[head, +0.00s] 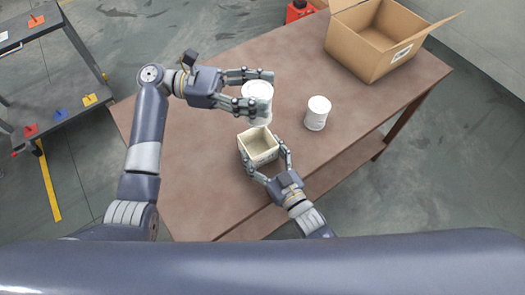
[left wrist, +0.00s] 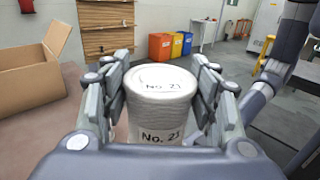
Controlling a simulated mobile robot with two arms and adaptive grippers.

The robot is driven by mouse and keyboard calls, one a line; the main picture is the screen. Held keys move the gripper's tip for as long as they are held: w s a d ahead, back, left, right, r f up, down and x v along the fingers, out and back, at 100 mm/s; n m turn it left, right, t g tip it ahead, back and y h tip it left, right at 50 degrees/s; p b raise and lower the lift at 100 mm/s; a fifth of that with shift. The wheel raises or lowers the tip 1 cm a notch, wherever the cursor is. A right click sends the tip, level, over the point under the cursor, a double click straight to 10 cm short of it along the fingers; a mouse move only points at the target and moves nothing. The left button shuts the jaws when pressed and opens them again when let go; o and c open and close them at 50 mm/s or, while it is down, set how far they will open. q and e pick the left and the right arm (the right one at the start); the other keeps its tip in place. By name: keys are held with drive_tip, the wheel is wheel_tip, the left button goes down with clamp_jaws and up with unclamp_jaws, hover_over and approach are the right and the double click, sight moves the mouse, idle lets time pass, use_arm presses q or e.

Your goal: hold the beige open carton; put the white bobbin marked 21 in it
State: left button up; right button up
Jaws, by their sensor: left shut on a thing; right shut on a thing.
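The white bobbin marked 21 (head: 257,92) is upright between the fingers of my left gripper (head: 258,91), which is shut on it. Its label "No. 21" reads clearly on the bobbin in the left wrist view (left wrist: 160,100). In the head view the bobbin appears just above the far edge of the beige open carton (head: 260,145). The carton stands on the table, open side up, and I see no contents in it. My right gripper (head: 268,162) is shut on the carton, with fingers at its near left and right sides.
A second white bobbin (head: 317,112) stands on the brown table (head: 200,170), right of the carton. A large open cardboard box (head: 372,42) is at the table's far right; it also shows in the left wrist view (left wrist: 30,92). The table's left part is clear.

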use_arm(q)
wheel_tip(320, 180, down, 10)
drive_tip(key=shift+r, duration=0.2)
idle(1.3)
drive_tip(key=shift+a, duration=0.1)
idle(1.3)
drive_tip(key=shift+w+f, duration=0.1)
drive_tip(key=shift+f, duration=3.6)
drive_tip(key=o, duration=1.2)
drive_tip(key=shift+a, duration=0.1)
drive_tip(key=a, duration=0.4)
drive_tip(key=w+a, duration=0.1)
drive_tip(key=a, duration=0.2)
drive_tip(key=w+a, duration=0.1)
drive_tip(key=a, duration=0.3)
drive_tip(key=shift+w+a, duration=0.15)
drive_tip(key=shift+a, duration=0.15)
use_arm(e)
drive_tip(key=o, duration=1.1)
